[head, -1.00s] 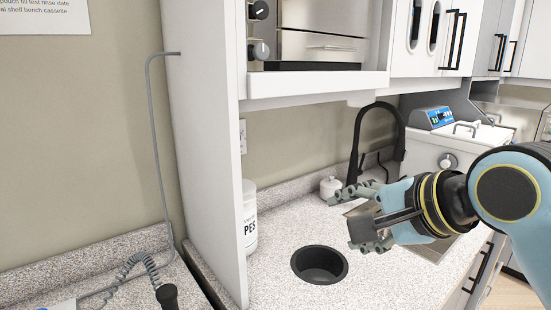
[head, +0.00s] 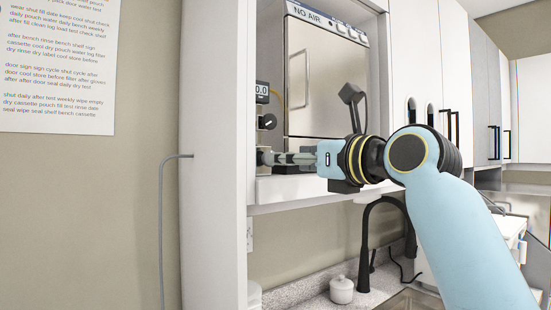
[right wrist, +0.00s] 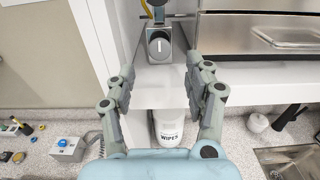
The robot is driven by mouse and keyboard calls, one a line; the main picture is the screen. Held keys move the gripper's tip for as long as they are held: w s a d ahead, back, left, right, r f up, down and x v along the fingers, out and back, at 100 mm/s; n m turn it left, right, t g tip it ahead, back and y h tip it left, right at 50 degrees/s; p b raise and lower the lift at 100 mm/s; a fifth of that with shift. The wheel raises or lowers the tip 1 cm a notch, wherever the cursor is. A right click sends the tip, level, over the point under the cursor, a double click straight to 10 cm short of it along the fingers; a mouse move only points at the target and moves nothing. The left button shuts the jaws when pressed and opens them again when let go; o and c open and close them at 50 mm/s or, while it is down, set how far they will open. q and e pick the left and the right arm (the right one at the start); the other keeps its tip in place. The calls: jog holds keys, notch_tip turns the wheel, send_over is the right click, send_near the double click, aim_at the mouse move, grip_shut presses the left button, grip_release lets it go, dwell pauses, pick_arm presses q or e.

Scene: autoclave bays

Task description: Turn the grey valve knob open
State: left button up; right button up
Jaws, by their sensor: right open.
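The grey valve knob (right wrist: 159,45) shows in the right wrist view as a round knob with a white upright mark, on a grey box on the bay's left side. My right gripper (right wrist: 161,82) is open, with its fingers to the left and right below the knob and nothing between them. The fingers appear apart from the knob. My left gripper is not in view.
A steel autoclave (head: 327,80) marked NO AIR stands right of the knobs, above the white shelf edge (head: 300,188). A white side panel (head: 212,150) stands left. A wipes tub (right wrist: 168,127) is below. A black faucet (head: 366,240) rises over the counter.

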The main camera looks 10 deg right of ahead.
aim_at(275, 178)
jog(key=p+x, duration=0.1)
jog(key=x, duration=0.5)
jog(key=shift+r, duration=0.1)
jog(key=shift+s, duration=0.1)
grip_shut()
